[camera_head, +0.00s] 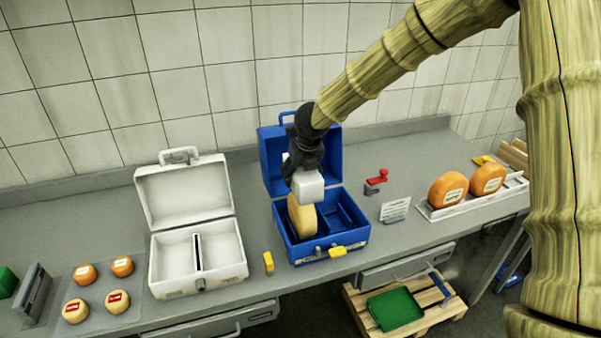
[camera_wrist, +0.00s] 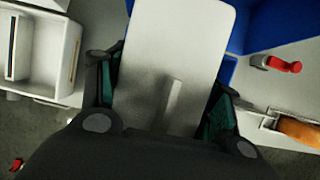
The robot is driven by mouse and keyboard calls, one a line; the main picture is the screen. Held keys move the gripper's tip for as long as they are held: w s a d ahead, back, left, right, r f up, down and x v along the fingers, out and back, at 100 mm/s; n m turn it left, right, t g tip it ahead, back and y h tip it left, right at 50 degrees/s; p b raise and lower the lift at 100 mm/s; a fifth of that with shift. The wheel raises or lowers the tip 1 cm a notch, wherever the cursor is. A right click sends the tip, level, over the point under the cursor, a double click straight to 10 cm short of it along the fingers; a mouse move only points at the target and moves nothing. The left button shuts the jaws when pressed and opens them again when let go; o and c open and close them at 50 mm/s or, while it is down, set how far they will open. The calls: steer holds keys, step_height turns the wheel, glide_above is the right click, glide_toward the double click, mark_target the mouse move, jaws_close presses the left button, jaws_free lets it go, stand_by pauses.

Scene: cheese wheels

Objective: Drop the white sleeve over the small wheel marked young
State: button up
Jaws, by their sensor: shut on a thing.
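My gripper (camera_head: 305,166) is shut on the white sleeve (camera_head: 308,188), which also shows large between the fingers in the wrist view (camera_wrist: 178,50). It holds the sleeve over the open blue case (camera_head: 345,247). A pale yellow wheel (camera_head: 302,217) stands on edge in the case's left compartment, right below the sleeve. The sleeve overlaps the wheel's top in the head view; I cannot tell whether they touch. Any mark on this wheel is unreadable. Several small wheels lie on a grey mat (camera_head: 97,291) at left, with white labels (camera_head: 122,266) or red labels (camera_head: 117,302), too small to read.
An open white case (camera_head: 158,288) with a divider stands left of the blue one. A yellow block (camera_head: 268,263) lies between them. Right are a red-handled tool (camera_head: 378,180), a small sign (camera_head: 395,209) and large orange wheels (camera_head: 447,190) on a white tray. A tiled wall stands behind.

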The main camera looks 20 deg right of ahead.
mark_target(307, 174)
steer(key=shift+w+f, duration=0.2)
steer(key=shift+f, duration=0.45)
steer(key=shift+s+f+b, duration=0.15)
steer(key=shift+f+b, duration=0.3)
steer(key=shift+b, duration=0.15)
steer(key=shift+f+b, duration=2.3)
steer(key=shift+f, duration=1.4)
steer(key=shift+f, duration=0.35)
steer(key=o, duration=1)
steer(key=shift+r, duration=0.1)
steer(key=v, duration=1.1)
steer(key=shift+s+r, duration=0.15)
steer(key=shift+r, duration=0.2)
